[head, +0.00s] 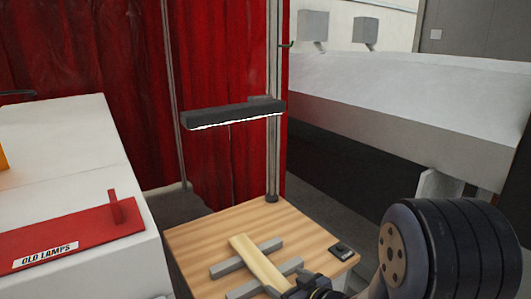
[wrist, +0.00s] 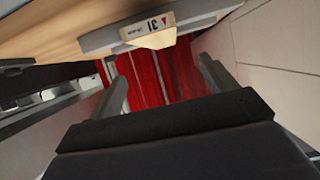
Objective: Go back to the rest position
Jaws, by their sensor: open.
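My gripper (wrist: 157,68) is open in the wrist view, its two grey fingers apart with only the distant red curtain showing between them. A pale wooden strip (head: 258,264) lies across two grey bars on a wooden tabletop in the head view. Its near end, with a label reading 31, shows in the wrist view (wrist: 150,32), just beyond and above the fingers and apart from them. In the head view my dark arm covers the lower right, near the strip's near end, and the fingers cannot be made out clearly there.
The wooden table (head: 215,232) carries a small dark device (head: 342,249) on its right side and a lamp bar (head: 232,114) on a post above. A white cabinet with a red OLD LAMPS tray (head: 80,232) stands left. A red curtain (head: 225,60) hangs behind; a large pale machine (head: 420,100) stands right.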

